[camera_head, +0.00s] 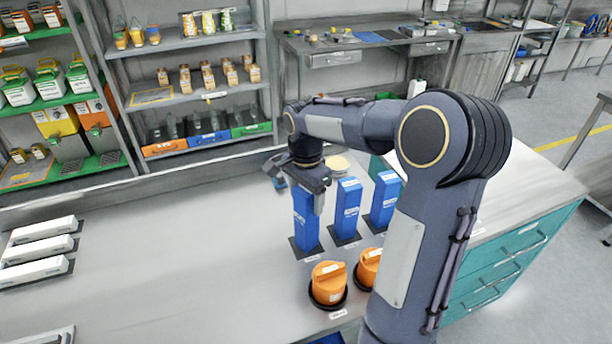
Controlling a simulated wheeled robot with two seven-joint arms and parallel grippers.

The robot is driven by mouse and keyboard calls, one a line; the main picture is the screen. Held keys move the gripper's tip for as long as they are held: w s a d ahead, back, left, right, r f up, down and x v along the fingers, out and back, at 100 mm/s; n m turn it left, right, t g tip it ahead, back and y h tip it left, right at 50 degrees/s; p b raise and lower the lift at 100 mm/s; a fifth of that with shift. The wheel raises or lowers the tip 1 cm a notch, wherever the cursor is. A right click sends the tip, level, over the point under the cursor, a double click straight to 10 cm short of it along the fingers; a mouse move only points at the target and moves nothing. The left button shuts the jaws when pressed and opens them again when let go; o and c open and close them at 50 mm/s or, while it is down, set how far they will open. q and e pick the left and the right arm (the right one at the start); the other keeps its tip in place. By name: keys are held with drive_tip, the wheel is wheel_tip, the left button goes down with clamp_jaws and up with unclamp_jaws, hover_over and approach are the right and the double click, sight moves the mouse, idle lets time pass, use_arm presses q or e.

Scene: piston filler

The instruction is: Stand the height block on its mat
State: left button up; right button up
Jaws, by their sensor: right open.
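Three tall blue blocks stand upright in a row on the bench: a left one (306,225), a middle one (347,208) and a right one (384,200). The left block stands on a dark square mat (313,255), and the middle one on another mat (337,242). The right block's base is partly hidden by my right arm. My right gripper (298,192) is open at the top of the left block, with one finger in front of it and the other to its left. I cannot tell whether they touch. My left gripper is not in view.
Two orange round parts (328,281) (367,265) sit in dark round holders in front of the blocks. A blue piece (328,339) shows at the bottom edge, mostly cut off. Several white boxes (40,248) lie at the left. The bench between is clear.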

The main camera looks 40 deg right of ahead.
wheel_tip(320, 180, up, 10)
drive_tip(key=shift+f, duration=0.2)
drive_tip(key=shift+r, duration=0.35)
drive_tip(key=shift+s+a, duration=0.15)
drive_tip(key=shift+s, duration=0.05)
drive_tip(key=s+a+f+n+t+y, duration=0.2)
drive_tip(key=s+a+f+n, duration=0.1)
drive_tip(key=s+a+n, duration=0.4)
drive_tip(key=s+a+f+n+t+y, duration=0.1)
drive_tip(key=s+a+f+n+t, duration=0.2)
drive_tip(key=s+a+n, duration=0.5)
drive_tip(key=s+f, duration=0.1)
drive_tip(key=s, duration=0.3)
drive_tip(key=shift+a+t+y, duration=0.15)
drive_tip(key=shift+t+y, duration=0.15)
drive_tip(key=shift+y, duration=0.1)
drive_tip(key=shift+f, duration=0.1)
